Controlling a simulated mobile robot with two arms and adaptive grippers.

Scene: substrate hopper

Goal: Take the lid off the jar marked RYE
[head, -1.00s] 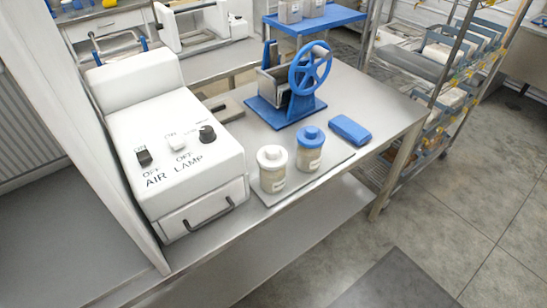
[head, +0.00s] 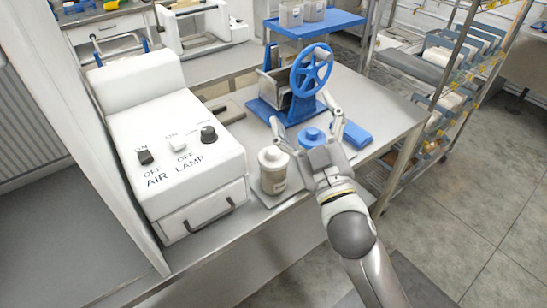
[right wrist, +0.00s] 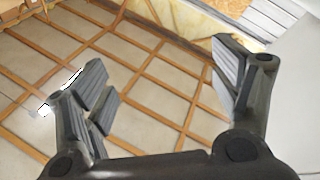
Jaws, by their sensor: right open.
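Two jars stand side by side at the front of the steel table. One jar (head: 273,179) has a white lid (head: 272,156). The other has a blue lid (head: 311,136), and its body is now mostly hidden behind my right gripper. Both have a pale label, but I cannot read which says RYE. Both lids are on. My right gripper (head: 302,110) is open and empty, its fingers spread in front of and around the blue lid in the picture; I cannot tell its height above it. The right wrist view shows its open fingers (right wrist: 158,75), with no jar between them. My left gripper is out of view.
A blue hopper with a handwheel (head: 311,70) stands behind the jars. A white AIR/LAMP control box (head: 170,135) stands to the left. A wire rack (head: 440,95) is beyond the table's right end.

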